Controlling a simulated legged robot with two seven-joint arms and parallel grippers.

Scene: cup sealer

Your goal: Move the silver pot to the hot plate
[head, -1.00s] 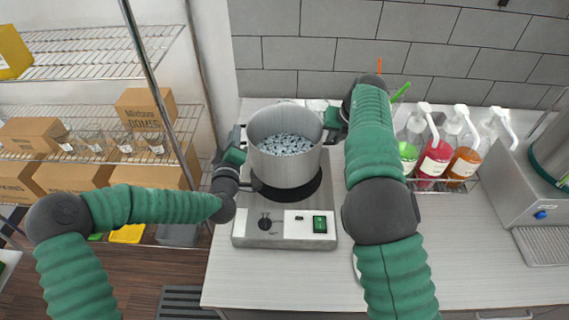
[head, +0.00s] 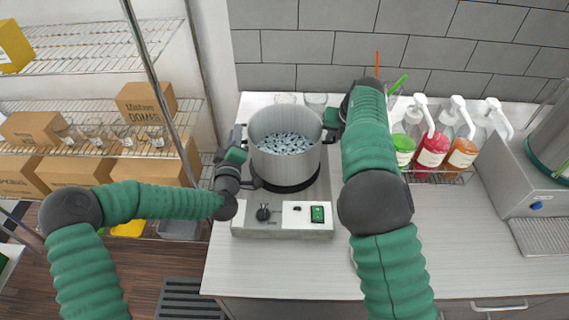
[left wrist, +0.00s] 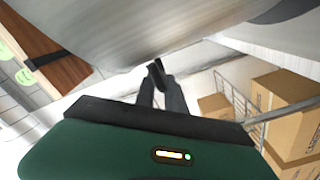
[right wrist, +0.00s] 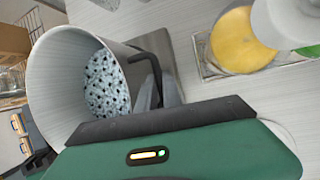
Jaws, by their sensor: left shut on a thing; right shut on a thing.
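My right gripper (head: 332,122) is shut on the right handle, partly hidden by my arm. The right wrist view shows the pot (right wrist: 60,80) and its dark handle (right wrist: 152,62).
Pump bottles (head: 433,150) in a wire rack stand right of my right arm. A steel machine (head: 530,190) is at the far right. Glasses (head: 316,101) stand behind the pot. A wire shelf with boxes (head: 150,105) is at the left. The counter's front is clear.

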